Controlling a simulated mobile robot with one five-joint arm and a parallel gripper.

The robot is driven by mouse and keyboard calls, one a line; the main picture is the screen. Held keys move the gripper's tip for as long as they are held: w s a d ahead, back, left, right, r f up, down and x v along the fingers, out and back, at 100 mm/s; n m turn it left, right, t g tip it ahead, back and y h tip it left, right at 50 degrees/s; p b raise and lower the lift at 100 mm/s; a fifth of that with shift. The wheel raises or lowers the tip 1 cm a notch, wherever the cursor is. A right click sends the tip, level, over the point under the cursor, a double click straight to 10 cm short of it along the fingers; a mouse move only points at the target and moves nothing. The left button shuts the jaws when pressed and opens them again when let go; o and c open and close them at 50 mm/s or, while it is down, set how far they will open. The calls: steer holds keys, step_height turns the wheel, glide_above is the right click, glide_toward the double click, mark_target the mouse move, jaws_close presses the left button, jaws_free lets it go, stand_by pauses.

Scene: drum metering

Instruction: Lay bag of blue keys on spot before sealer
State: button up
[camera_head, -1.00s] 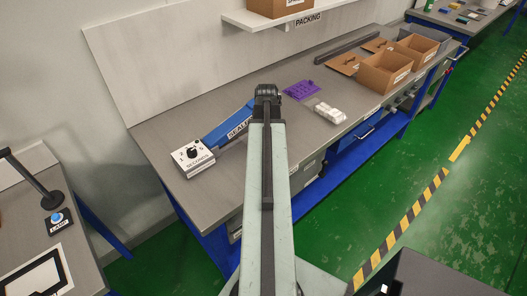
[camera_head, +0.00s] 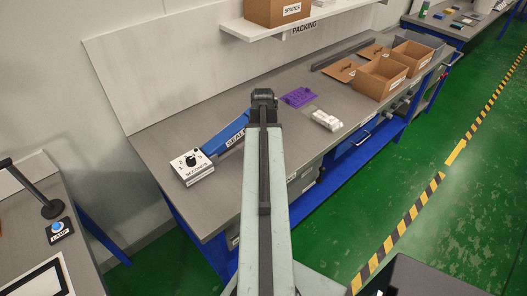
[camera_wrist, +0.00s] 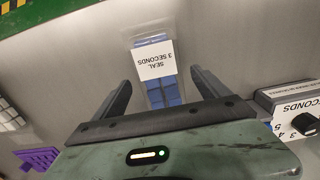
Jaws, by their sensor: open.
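A clear bag of blue keys (camera_wrist: 166,94) with a white card reading "SEAL 3 SECONDS" (camera_wrist: 153,60) lies over the grey bench top in the wrist view. My gripper (camera_wrist: 161,78) is open, its two dark fingers on either side of the bag. I cannot tell whether they touch it. In the head view my arm hides the bag and the fingers. The blue sealer (camera_head: 226,130) sits on the bench to the left of my arm, with its white dial box (camera_head: 191,166) at its near end. I cannot make out a marked spot.
A purple tray (camera_head: 298,97) and white bagged pieces (camera_head: 326,120) lie right of my arm. Cardboard boxes (camera_head: 380,80) stand farther along the bench. A shelf (camera_head: 275,30) hangs above the back. A lamp table (camera_head: 85,270) is at left; green floor is open at right.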

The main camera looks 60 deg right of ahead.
step_height(320, 180, up, 10)
steer(key=p, duration=0.9)
steer(key=w+a+n, duration=0.2)
steer(key=w+a, duration=1.6)
steer(key=a, duration=0.5)
steer(key=w+a, duration=0.2)
steer(key=a, duration=1.1)
steer(key=w+a+n, duration=0.1)
steer(key=w+a, duration=0.1)
steer(key=a, duration=1.1)
steer(key=shift+w+a+n, duration=0.3)
steer(key=shift+w+a, duration=0.05)
